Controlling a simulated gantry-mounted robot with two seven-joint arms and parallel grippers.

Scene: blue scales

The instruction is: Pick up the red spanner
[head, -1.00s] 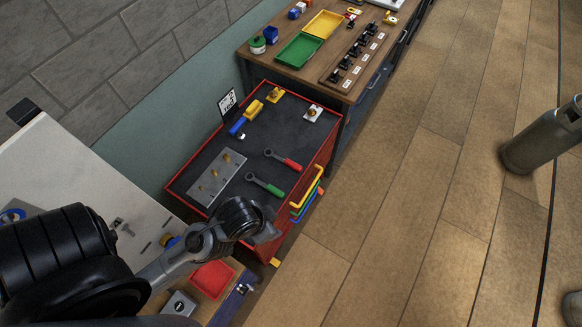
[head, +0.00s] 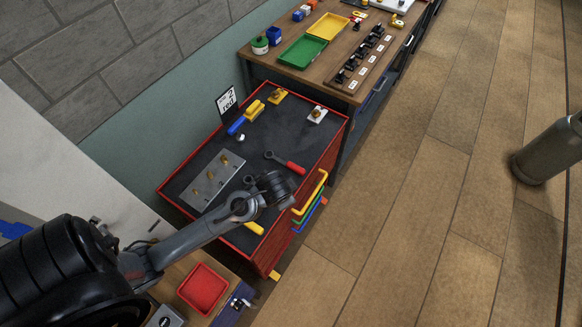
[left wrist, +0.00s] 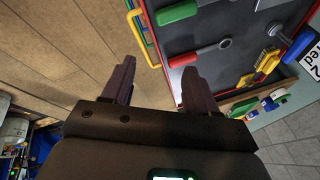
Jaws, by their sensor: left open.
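The red spanner (head: 290,165), with a red handle and dark grey head, lies on the dark top of the red tool cabinet (head: 334,148) near its right edge. In the left wrist view the red spanner (left wrist: 184,59) lies just beyond the right finger's tip. My left gripper (head: 284,190) is just in front of the spanner in the head view, over the cabinet's front edge. In the left wrist view my left gripper (left wrist: 158,66) is open, with nothing between its fingers. The green spanner (left wrist: 177,13) lies beside the red one; my arm mostly hides it in the head view.
A grey plate with brass pegs (head: 212,180), a blue-and-yellow tool (head: 246,117) and a small sign (head: 228,100) are on the cabinet. Coloured handles (head: 312,197) stick out at its front. A bench with a green tray (head: 302,50) stands behind.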

